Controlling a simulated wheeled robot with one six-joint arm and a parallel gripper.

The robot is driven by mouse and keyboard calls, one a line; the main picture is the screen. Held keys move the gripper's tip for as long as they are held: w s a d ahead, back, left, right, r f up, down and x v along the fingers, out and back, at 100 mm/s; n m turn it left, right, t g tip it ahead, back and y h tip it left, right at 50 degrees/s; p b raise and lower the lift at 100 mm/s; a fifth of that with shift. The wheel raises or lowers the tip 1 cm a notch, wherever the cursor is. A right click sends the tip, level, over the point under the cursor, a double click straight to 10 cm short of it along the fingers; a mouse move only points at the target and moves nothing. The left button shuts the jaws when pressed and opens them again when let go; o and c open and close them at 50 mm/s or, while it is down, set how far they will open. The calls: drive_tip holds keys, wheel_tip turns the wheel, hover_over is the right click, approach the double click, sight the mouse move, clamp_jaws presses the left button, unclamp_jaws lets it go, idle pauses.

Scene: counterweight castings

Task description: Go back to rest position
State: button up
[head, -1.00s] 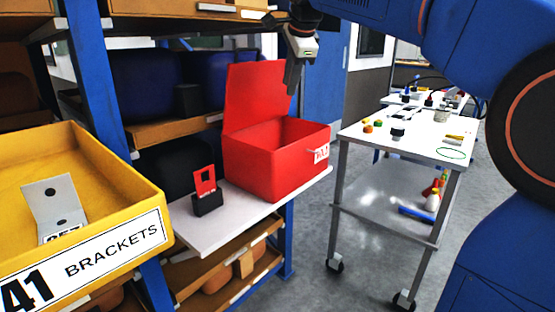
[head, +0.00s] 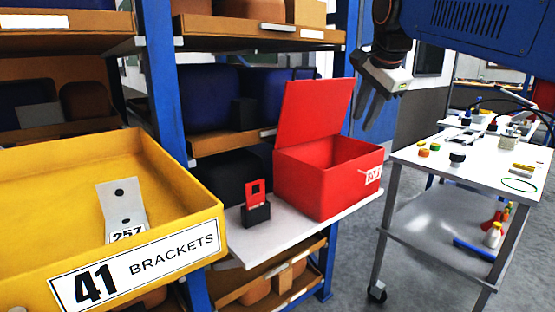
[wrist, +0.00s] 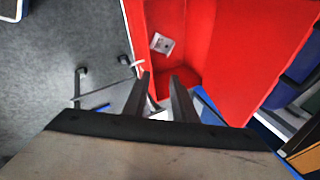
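My gripper (head: 366,122) is open and empty, pointing down above and right of the red box (head: 327,193). Its two dark fingers also show in the wrist view (wrist: 161,78) with a clear gap between them. The red box stands on a white shelf board with its lid raised. In the wrist view, a small light grey piece with a dark mark (wrist: 162,43) lies inside the box.
A yellow bin labelled 41 BRACKETS (head: 190,190) stands front left with a grey bracket (head: 122,205) in it. A red tag in a black holder (head: 256,209) stands beside the box. A wheeled trolley (head: 470,160) with small items is at right.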

drive_tip(key=s+d+f+n, duration=0.2)
drive_tip(key=s+f+n, duration=0.5)
drive_tip(key=s+f, duration=0.7)
drive_tip(key=s+d+f+n+g, duration=0.1)
drive_tip(key=s+d+f+n, duration=0.2)
drive_tip(key=s+f+n, duration=0.4)
drive_tip(key=s+f, duration=0.7)
drive_tip(key=f, duration=0.6)
